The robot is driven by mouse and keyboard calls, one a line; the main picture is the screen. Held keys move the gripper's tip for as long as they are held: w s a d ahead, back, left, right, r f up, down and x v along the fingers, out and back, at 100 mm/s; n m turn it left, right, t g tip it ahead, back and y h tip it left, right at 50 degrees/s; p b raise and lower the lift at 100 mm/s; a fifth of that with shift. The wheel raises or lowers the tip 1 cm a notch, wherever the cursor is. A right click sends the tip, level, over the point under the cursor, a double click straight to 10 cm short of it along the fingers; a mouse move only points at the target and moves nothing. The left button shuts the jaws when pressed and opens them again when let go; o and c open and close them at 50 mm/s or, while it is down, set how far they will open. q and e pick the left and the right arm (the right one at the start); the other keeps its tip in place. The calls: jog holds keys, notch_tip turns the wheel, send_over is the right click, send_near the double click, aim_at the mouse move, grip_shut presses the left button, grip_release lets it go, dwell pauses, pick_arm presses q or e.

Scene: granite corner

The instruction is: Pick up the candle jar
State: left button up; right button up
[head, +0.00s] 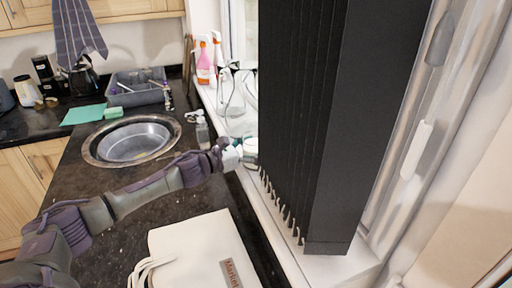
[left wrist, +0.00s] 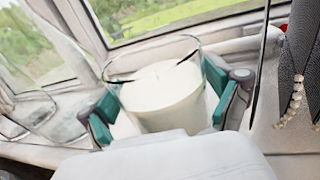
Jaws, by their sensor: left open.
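The candle jar (left wrist: 160,98) is clear glass with cream-white wax. It stands upright on the white windowsill in the left wrist view, close to my gripper. In the head view only a small part of the candle jar (head: 250,146) shows, past my left gripper (head: 236,155) and beside the black blind. In the left wrist view the green finger pads of my left gripper (left wrist: 163,106) stand on either side of the jar. The gripper is open; I cannot tell whether a pad touches the glass. My right gripper is in neither view.
The black vertical blind (head: 315,110) hangs just right of the jar. Clear glassware (left wrist: 50,118) stands left of it on the sill. Spray bottles (head: 205,62) stand farther back. A round sink (head: 132,142) and a white "Market" bag (head: 200,252) are on the dark counter.

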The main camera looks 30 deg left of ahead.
pick_arm(q)
jog(key=shift+s, duration=0.1)
jog(key=shift+c, duration=0.2)
jog(key=c, duration=1.1)
jog(key=shift+r, duration=0.1)
jog(key=shift+a+r, duration=0.1)
jog(key=shift+a, duration=0.05)
